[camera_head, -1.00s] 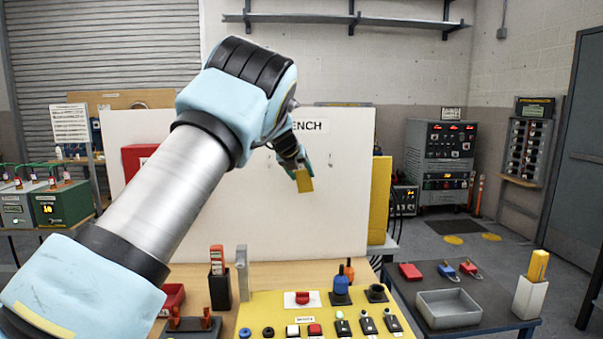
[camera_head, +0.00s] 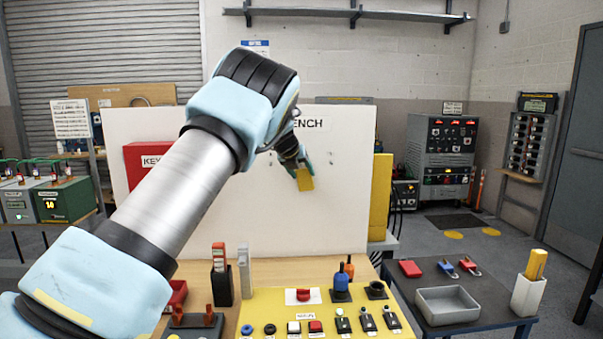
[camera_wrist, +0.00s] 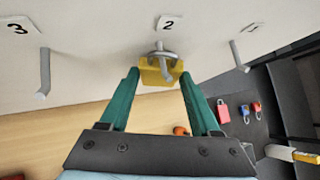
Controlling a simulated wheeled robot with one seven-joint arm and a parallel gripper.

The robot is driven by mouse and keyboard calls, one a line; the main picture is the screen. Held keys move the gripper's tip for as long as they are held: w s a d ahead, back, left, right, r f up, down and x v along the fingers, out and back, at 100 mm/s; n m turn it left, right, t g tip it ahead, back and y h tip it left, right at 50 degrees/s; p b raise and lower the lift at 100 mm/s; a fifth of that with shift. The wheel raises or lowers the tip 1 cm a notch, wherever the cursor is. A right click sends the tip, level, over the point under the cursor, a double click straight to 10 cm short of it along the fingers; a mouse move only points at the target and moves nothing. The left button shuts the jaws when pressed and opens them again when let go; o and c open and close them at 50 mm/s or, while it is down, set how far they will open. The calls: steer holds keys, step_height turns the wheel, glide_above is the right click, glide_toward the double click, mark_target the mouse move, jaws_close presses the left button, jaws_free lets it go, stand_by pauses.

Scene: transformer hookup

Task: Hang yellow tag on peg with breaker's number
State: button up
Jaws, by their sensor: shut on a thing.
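My gripper (camera_wrist: 159,76) has green fingers and is shut on the yellow tag (camera_wrist: 152,75), seen at the top middle of the wrist view. The tag is up against the white board (camera_head: 345,210), at the peg (camera_wrist: 166,66) under the number 2. This metal peg shows in front of the tag's upper part; I cannot tell whether it passes through the tag's hole. Peg 3 (camera_wrist: 44,72) to the left and peg 1 (camera_wrist: 238,56) to the right are bare. In the head view the tag (camera_head: 305,181) hangs below my gripper (camera_head: 302,168). The breaker's number cannot be made out.
A yellow control panel (camera_head: 270,305) with buttons and switches lies on the bench below. A red box (camera_head: 143,160) is on the board at left. A side table at right holds a grey tray (camera_head: 447,305), padlocks and a white holder (camera_head: 527,297).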

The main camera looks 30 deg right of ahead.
steer(key=shift+f, duration=0.2)
steer(key=o, duration=1.4)
steer(key=shift+r, duration=0.1)
